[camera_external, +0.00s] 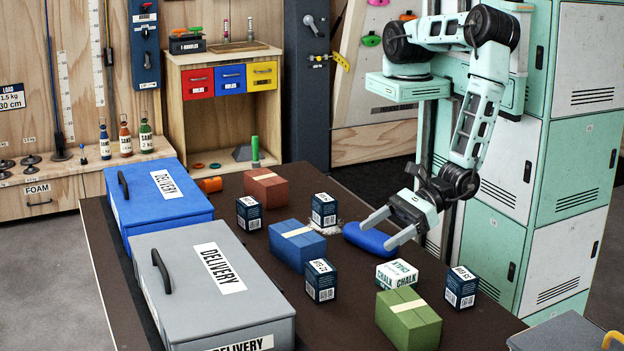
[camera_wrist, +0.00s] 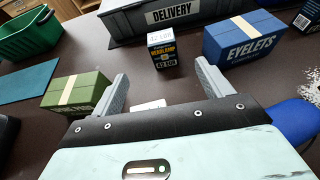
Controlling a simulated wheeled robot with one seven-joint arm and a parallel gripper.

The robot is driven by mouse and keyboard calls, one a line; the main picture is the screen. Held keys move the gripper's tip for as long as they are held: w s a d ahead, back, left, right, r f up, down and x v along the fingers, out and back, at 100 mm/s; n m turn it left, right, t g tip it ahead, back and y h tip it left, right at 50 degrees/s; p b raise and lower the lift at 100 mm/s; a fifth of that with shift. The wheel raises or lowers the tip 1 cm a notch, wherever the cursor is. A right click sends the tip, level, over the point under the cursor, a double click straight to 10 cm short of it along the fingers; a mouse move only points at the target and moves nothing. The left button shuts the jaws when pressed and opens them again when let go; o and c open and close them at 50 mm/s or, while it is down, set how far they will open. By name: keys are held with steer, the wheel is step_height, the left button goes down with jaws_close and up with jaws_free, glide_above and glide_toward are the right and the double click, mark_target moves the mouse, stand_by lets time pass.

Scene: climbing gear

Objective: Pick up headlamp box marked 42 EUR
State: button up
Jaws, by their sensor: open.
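The dark headlamp box marked 42 EUR (camera_wrist: 163,52) stands upright in the wrist view, beyond and between my fingertips, with its label facing me. In the external view this box (camera_external: 320,281) stands on the dark table between the grey delivery case and the green box. My gripper (camera_external: 384,230) is open and empty above the table, over the area of the blue rounded pouch. In the wrist view my gripper (camera_wrist: 160,76) has its fingers spread, apart from the box.
Near the box are the blue eyelets box (camera_external: 297,246), green box (camera_external: 408,318), white chalk box (camera_external: 397,274) and grey delivery case (camera_external: 208,290). Similar dark boxes stand at the right (camera_external: 461,287), the back (camera_external: 324,210) and the left (camera_external: 249,213). The blue pouch (camera_external: 369,238) lies behind.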

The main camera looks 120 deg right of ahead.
steer(key=b, duration=0.5)
glide_toward(310, 275)
steer(key=w+f, duration=0.1)
steer(key=w, duration=0.1)
steer(key=shift+w+a+f, duration=0.2)
steer(key=shift+w+f, duration=0.1)
steer(key=shift+f, duration=0.1)
steer(key=shift+r+b+x, duration=0.15)
steer(key=shift+b+x, duration=0.35)
steer(key=shift+x, duration=1.05)
steer(key=shift+r+b+x, duration=0.2)
steer(key=shift+b+x, duration=0.3)
steer(key=shift+x, duration=1.05)
steer(key=shift+w+d+r, duration=0.1)
steer(key=shift+w, duration=0.05)
steer(key=c, duration=1.1)
